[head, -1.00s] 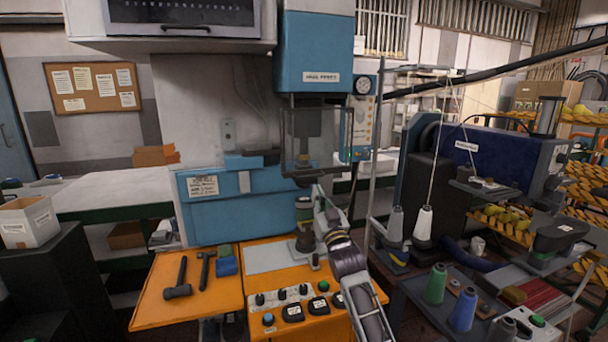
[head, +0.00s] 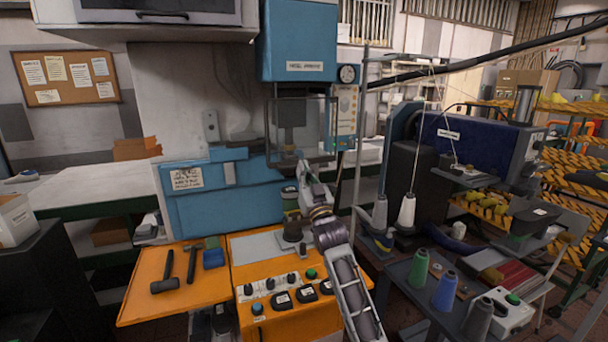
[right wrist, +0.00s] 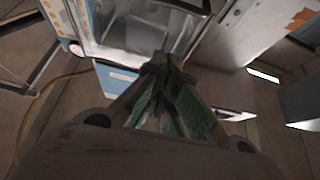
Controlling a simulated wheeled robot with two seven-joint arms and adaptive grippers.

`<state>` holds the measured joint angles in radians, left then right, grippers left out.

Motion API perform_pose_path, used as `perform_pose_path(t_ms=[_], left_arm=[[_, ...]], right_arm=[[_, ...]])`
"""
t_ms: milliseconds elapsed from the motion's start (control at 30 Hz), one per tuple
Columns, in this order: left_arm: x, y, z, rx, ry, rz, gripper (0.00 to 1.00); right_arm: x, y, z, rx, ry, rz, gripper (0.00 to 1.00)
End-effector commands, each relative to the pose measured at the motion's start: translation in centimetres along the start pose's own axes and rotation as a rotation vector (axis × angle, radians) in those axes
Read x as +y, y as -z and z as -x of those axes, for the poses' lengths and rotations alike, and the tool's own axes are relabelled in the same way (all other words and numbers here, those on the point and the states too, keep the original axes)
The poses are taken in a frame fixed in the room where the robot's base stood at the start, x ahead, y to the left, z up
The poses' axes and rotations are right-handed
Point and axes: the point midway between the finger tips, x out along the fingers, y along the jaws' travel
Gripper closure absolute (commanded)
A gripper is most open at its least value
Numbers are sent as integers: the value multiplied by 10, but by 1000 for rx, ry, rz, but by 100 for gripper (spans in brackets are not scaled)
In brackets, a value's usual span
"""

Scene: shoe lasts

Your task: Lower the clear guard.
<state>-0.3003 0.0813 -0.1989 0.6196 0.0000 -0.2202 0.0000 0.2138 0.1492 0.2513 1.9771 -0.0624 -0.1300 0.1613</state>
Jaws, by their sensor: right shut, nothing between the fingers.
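The clear guard (head: 318,128) is a see-through pane with a dark frame, hanging in front of the ram under the blue press head (head: 297,40). Its lower edge is well above the orange table. My right gripper (head: 301,160) is shut and empty, close to the guard's lower edge; I cannot tell whether it touches. In the right wrist view, the shut fingertips (right wrist: 163,62) point towards the see-through guard (right wrist: 150,38) and its dark bar. My left gripper is not in view.
Hammers (head: 166,275) and control knobs are on the table. A thread stand and a sewing machine (head: 470,140) stand to the right.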

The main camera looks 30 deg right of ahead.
Motion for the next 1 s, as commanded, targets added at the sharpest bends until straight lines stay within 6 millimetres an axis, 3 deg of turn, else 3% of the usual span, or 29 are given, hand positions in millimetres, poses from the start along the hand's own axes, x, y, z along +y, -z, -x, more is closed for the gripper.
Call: perform_pose_path(t_ms=[600,967,1000], left_arm=[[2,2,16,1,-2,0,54],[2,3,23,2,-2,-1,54],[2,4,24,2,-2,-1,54]], right_arm=[[0,2,-58,2,0,0,100],[0,2,-83,1,0,0,100],[0,-5,-80,-2,0,-1,100]])
